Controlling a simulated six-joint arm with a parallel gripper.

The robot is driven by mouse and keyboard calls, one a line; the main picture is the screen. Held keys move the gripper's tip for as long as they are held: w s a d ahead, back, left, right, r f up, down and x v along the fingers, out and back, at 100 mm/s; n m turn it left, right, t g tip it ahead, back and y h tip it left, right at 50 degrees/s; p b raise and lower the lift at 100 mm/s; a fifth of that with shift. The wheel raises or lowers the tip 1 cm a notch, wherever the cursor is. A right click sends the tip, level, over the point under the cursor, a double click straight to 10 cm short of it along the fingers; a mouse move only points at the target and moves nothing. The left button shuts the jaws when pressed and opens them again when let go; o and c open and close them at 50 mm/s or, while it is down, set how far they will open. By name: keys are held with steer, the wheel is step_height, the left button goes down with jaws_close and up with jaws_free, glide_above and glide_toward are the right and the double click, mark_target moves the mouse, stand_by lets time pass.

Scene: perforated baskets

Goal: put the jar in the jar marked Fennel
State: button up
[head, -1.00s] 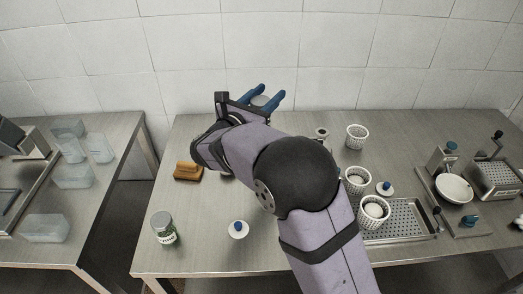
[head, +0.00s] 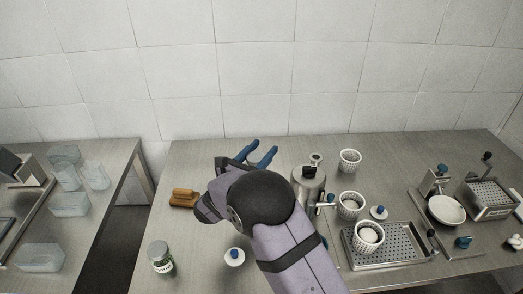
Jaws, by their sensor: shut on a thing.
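A glass jar with a grey lid, a pale label and green contents (head: 161,258) stands upright at the table's front left. The label's words are too small to read. My gripper (head: 260,153), with blue fingers, is over the back of the table, to the right of and beyond the jar. It is shut on a small grey object, which my arm and fingers almost wholly hide now. I cannot tell whether that object is a jar. A white round lid with a blue knob (head: 235,258) lies to the right of the labelled jar.
A brown wooden block (head: 184,198) lies at the left. A metal canister (head: 309,188) stands right of my gripper. White perforated baskets (head: 349,161) (head: 350,206) and a perforated tray (head: 400,241) are farther right. The table between block and labelled jar is clear.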

mark_target(251, 164)
steer(key=shift+f, duration=0.2)
steer(key=shift+f, duration=0.1)
steer(key=shift+f+b, duration=0.2)
steer(key=shift+b, duration=0.1)
steer(key=o, duration=1.2)
steer(key=shift+r, duration=0.1)
steer(key=shift+r+p, duration=0.2)
steer(key=shift+p, duration=0.1)
steer(key=shift+s+a+f, duration=0.1)
steer(key=shift+s+a, duration=0.1)
steer(key=shift+s, duration=0.05)
steer(key=b+v, duration=0.3)
steer(key=v, duration=0.8)
steer(key=shift+s+a, duration=0.1)
steer(key=shift+s, duration=0.1)
